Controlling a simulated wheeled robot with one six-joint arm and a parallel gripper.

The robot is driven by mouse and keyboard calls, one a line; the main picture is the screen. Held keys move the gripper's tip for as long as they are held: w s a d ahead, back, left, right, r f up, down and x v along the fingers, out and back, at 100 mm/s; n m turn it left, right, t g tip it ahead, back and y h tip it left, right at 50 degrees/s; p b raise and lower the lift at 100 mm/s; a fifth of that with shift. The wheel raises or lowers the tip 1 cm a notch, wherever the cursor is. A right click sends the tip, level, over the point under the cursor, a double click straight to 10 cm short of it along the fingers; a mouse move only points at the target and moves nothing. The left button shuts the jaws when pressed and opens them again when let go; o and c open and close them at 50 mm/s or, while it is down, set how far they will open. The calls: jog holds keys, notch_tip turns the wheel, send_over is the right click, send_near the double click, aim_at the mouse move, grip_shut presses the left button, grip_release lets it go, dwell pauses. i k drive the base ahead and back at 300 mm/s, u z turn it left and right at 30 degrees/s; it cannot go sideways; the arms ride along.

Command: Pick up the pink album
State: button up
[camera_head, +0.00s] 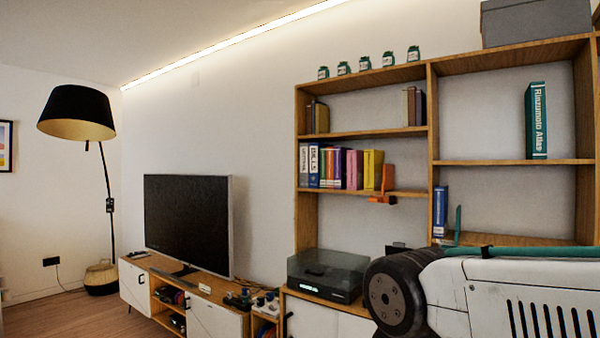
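The pink album (354,169) stands upright among a row of books on the middle shelf of the left bookcase column. A purple spine (339,168) is close on its left, and a yellow one (373,169) is close on its right. Only its spine side shows.
A turntable (328,275) sits below. A TV (188,225) and arc lamp (77,113) stand left. Wood floor shows at lower left.

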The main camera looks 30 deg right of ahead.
aim_at(355, 181)
jog(key=u, duration=0.4)
jog(key=i, duration=2.55)
jog(key=z, duration=1.6)
jog(key=i, duration=0.85)
jog(key=z, duration=0.85)
